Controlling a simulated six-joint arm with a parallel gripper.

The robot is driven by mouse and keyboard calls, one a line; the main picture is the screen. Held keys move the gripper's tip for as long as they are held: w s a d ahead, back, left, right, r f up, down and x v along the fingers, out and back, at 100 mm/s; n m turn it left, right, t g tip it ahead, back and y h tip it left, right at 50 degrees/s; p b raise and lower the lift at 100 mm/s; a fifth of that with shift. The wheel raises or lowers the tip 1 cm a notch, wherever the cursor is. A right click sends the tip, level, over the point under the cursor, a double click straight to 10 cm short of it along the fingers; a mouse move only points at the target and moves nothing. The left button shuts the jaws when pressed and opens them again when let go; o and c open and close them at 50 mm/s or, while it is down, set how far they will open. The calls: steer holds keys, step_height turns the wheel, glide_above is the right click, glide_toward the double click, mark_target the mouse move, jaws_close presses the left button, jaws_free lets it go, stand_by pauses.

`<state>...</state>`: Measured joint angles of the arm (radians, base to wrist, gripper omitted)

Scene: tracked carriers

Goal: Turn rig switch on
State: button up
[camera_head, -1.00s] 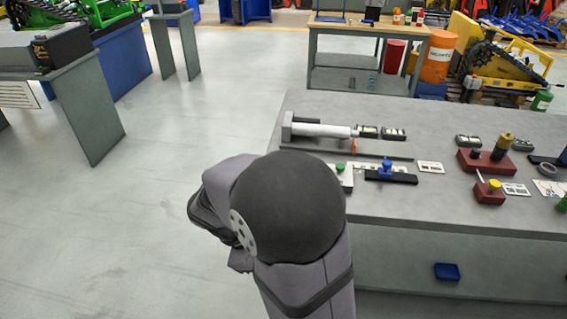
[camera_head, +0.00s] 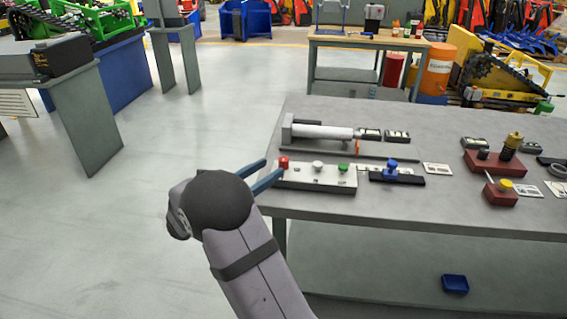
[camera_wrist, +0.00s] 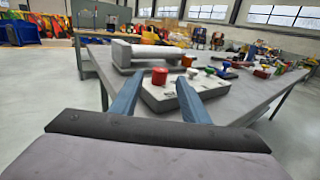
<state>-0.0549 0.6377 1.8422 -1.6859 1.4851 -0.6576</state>
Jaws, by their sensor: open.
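A pale switch box (camera_head: 310,179) lies near the left end of the grey table. On its top are a red knob (camera_head: 283,162), a white knob (camera_head: 317,166) and a green knob (camera_head: 342,168). In the wrist view the red knob (camera_wrist: 159,76) stands just ahead of my gripper. My gripper (camera_head: 262,170) is open and empty, at the left edge of the box. Its two blue fingers (camera_wrist: 158,98) point toward the box, with the red knob between their lines of sight. I cannot tell which knob is the rig switch, nor its state.
A grey cylinder assembly (camera_head: 322,131) lies behind the box. A blue-handled slider (camera_head: 391,170) sits right of it. Red blocks with knobs (camera_head: 495,163) stand farther right. The floor left of the table (camera_head: 200,110) is clear.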

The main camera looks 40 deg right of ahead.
mark_target(280, 162)
steer(key=shift+w+d+p, duration=0.15)
steer(key=shift+w+d, duration=0.1)
steer(key=shift+d, duration=0.9)
steer(key=shift+w+d+p, duration=0.1)
steer(key=shift+w+d, duration=0.1)
steer(key=shift+d, duration=1)
steer(key=shift+w+d+p, duration=0.15)
steer(key=shift+w+d, duration=0.1)
steer(key=shift+d, duration=0.9)
jaws_close()
